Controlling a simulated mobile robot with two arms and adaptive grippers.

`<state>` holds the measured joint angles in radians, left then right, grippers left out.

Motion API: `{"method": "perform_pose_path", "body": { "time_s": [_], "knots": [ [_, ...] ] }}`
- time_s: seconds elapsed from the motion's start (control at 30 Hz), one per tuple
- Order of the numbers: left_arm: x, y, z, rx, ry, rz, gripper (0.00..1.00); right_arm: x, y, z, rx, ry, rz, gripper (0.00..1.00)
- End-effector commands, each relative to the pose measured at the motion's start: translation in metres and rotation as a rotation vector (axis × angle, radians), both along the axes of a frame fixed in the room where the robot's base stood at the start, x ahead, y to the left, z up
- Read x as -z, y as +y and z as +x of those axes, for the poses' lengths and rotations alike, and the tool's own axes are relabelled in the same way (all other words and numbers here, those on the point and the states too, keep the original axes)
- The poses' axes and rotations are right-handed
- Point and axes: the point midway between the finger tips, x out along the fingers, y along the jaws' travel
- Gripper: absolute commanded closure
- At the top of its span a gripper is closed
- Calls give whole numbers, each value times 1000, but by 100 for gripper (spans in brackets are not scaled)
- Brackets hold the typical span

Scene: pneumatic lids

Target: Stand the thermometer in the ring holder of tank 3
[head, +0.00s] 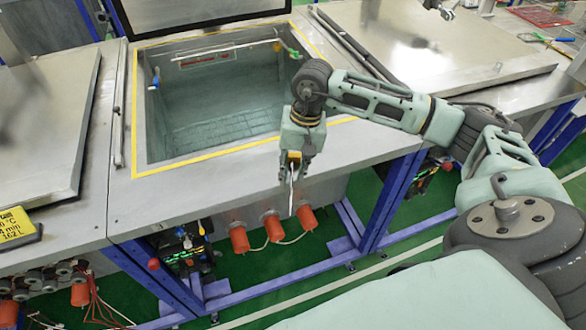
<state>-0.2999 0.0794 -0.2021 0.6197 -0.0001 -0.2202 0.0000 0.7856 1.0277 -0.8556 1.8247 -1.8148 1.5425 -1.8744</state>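My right gripper (293,163) is in front of the front rim of the open water tank (220,158), pointing down. Its fingers are closed about a slim white stick with a yellow top, which looks like the thermometer (291,195). The thermometer hangs nearly upright, outside the tank, above the orange knobs. A small "3" seems to be marked on the tank's front edge. A small blue and white fitting (155,78) sits on the tank's left inner wall; I cannot tell whether it is the ring holder. My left gripper is not in view.
The tank's lid (200,12) stands raised at the back. Closed steel lids lie at left (45,130) and right (430,50). Orange knobs (272,228) jut from the front. A pale rod (225,48) spans the tank's back.

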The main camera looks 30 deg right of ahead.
Motion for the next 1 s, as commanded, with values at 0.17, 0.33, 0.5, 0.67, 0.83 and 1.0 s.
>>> {"method": "perform_pose_path", "body": {
  "time_s": [0.17,0.33,0.5,0.67,0.83,1.0],
  "knots": [
    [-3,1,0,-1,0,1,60,-5,-1,1,0,-2,0,76],
    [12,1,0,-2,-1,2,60,-31,-6,1,0,-7,-1,76],
    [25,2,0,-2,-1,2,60,-69,-12,-1,1,-7,0,76],
    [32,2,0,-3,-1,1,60,-99,-17,-2,0,-5,0,76],
    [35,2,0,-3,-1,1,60,-116,-20,-3,0,-1,0,76],
    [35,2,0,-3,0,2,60,-121,-20,-4,0,0,0,76]
  ]
}}
